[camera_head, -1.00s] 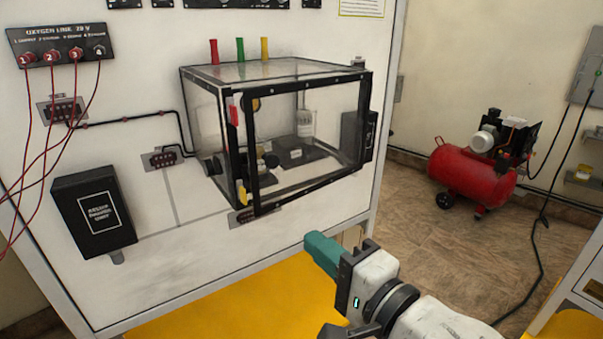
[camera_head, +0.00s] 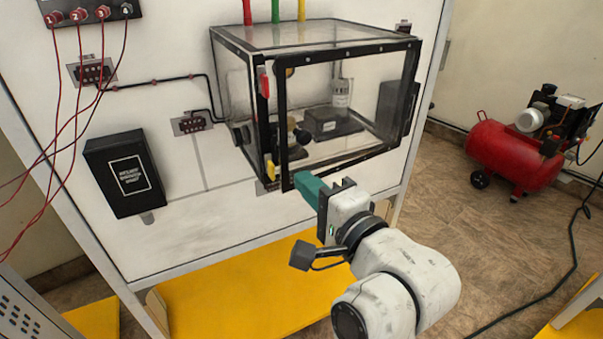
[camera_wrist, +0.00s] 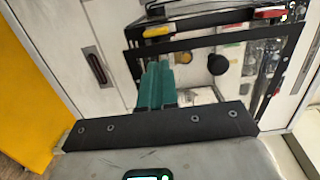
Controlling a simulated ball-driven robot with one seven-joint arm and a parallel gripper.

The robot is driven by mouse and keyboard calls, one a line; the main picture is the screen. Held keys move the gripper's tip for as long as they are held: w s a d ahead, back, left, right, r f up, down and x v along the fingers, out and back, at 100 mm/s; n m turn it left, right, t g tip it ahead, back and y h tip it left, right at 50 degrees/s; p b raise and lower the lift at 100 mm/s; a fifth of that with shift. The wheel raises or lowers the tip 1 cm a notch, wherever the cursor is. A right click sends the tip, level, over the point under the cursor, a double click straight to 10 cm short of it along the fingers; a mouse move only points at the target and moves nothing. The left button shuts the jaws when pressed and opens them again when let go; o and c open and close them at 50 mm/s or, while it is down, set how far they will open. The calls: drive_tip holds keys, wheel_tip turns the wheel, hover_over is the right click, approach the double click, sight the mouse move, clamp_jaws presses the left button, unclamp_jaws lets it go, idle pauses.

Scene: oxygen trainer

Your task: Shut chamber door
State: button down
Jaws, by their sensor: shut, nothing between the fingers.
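The clear chamber (camera_head: 232,90) is fixed to the white panel. Its black-framed door (camera_head: 281,125) stands a little ajar: its left post sits apart from the chamber's front post, which carries a red catch (camera_head: 263,82) and a yellow catch (camera_head: 270,170). My gripper (camera_head: 304,184) has teal fingers, shut and empty, near the lower left corner of the door. Whether they touch the door I cannot tell. In the wrist view the shut fingers (camera_wrist: 155,72) lie over the black frame, with the yellow catch (camera_wrist: 158,31) and red catch (camera_wrist: 270,13) beyond.
A black box (camera_head: 124,173) and sockets with red cables are on the panel at left. A yellow shelf (camera_head: 240,290) lies below. A red compressor (camera_head: 510,150) stands on the floor at right. Inside the chamber are a dark block (camera_head: 332,124) and a bottle.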

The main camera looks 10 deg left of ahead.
sight(289, 168)
drive_tip(key=shift+x, duration=1.2)
drive_tip(key=shift+p+x, duration=0.3)
drive_tip(key=shift+x, duration=0.95)
drive_tip(key=shift+w+a, duration=0.2)
drive_tip(key=shift+a, duration=0.05)
drive_tip(key=shift+r, duration=0.2)
drive_tip(key=shift+s, duration=0.15)
